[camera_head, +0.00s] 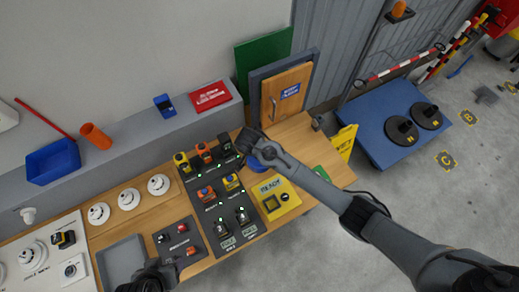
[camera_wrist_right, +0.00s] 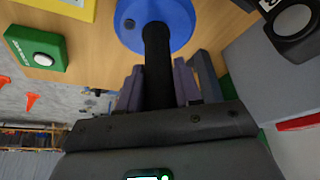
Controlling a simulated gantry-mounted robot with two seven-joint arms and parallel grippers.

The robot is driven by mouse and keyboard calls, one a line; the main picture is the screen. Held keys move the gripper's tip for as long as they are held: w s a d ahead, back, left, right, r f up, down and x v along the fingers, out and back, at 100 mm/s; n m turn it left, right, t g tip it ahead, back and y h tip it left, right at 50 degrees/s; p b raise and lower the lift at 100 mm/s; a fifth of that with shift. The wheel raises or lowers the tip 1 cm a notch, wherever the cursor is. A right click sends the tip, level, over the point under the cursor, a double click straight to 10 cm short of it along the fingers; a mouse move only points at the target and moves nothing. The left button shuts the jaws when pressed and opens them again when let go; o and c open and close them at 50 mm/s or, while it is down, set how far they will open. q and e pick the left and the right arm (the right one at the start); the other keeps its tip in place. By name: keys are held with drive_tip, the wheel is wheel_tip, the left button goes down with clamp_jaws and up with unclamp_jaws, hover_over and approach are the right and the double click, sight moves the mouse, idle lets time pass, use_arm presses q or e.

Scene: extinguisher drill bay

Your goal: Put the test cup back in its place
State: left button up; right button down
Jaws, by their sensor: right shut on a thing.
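The test cup appears to be the blue round piece (camera_wrist_right: 172,22) with a black handle (camera_wrist_right: 157,65) in the right wrist view. My right gripper (camera_wrist_right: 158,88) is shut on the black handle, with a finger on each side. In the head view my right gripper (camera_head: 252,146) is over the back of the workbench, and a bit of the blue cup (camera_head: 257,168) shows below it. I cannot tell whether the cup touches the bench. My left gripper (camera_head: 150,280) is at the bottom edge of the head view, partly cut off; its jaws are unclear.
A dark charging board (camera_head: 212,197) with several devices lies left of the right gripper, and a yellow READY box (camera_head: 276,199) lies in front. A wooden door panel (camera_head: 287,92) stands behind. A grey tray (camera_head: 122,262) and white detectors (camera_head: 129,198) are at left.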

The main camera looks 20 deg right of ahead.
wheel_tip(320, 180, down, 2)
drive_tip(key=shift+f, duration=0.3)
drive_tip(key=shift+f, duration=0.15)
drive_tip(key=c, duration=0.8)
unclamp_jaws()
drive_tip(key=shift+o, duration=0.2)
